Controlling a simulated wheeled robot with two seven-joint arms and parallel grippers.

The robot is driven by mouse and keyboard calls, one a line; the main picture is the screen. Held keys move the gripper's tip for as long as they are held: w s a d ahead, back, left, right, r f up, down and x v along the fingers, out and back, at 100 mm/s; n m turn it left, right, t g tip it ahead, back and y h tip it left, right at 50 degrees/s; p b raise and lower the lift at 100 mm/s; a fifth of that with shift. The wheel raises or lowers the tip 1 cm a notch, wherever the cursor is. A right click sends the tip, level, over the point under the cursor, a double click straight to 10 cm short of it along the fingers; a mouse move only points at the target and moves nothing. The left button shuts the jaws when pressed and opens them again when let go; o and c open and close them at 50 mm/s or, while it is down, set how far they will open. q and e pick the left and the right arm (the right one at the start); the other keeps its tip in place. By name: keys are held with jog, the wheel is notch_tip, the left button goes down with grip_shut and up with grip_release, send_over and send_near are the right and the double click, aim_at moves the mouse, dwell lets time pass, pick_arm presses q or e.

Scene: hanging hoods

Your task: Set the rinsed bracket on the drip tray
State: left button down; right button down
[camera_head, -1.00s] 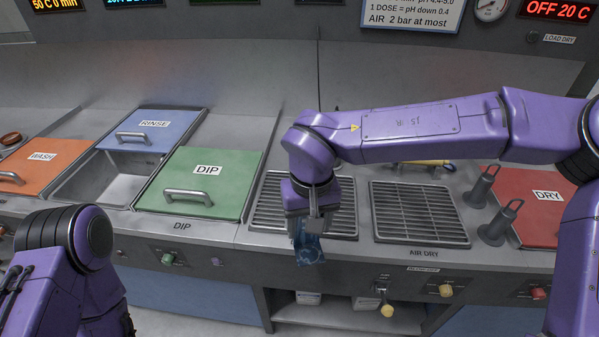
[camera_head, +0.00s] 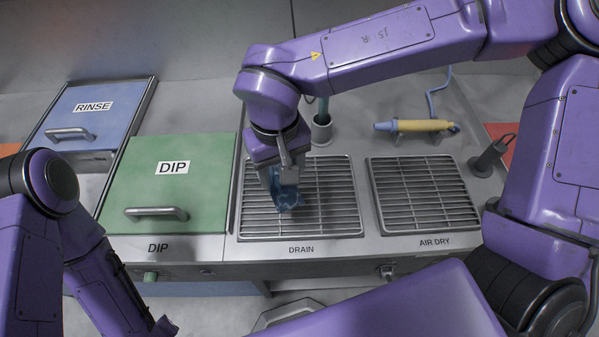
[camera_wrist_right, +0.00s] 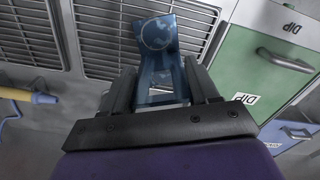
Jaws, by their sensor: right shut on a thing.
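The bracket (camera_head: 288,199) is a blue, partly see-through-looking piece; it also shows in the right wrist view (camera_wrist_right: 158,38). My right gripper (camera_head: 283,178) is shut on it and holds it over the left grille, the drip tray labelled DRAIN (camera_head: 325,215). In the right wrist view the bracket sits between the two fingers (camera_wrist_right: 160,88) with the tray's slats behind it. I cannot tell whether the bracket touches the slats. My left arm is at the lower left of the head view; its gripper's fingers cannot be made out.
A second grille labelled AIR DRY (camera_head: 425,195) lies to the right. The closed green DIP lid (camera_head: 165,190) is to the left, with the blue RINSE lid (camera_head: 90,112) beyond it.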

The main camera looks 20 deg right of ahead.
jog(key=w+d+f, duration=0.1)
jog(key=f, duration=0.2)
jog(key=w+d+f, duration=0.1)
jog(key=d+f, duration=0.1)
jog(key=w+d+f, duration=0.1)
jog(key=f, duration=0.2)
jog(key=shift+d+f, duration=0.3)
jog(key=shift+d, duration=0.05)
jog(key=shift+f, duration=0.35)
jog(key=shift+w+f, duration=0.15)
jog(key=shift+w, duration=0.1)
jog(key=shift+s, duration=0.15)
jog(key=shift+c, duration=1.4)
grip_release()
jog(key=shift+f, duration=0.1)
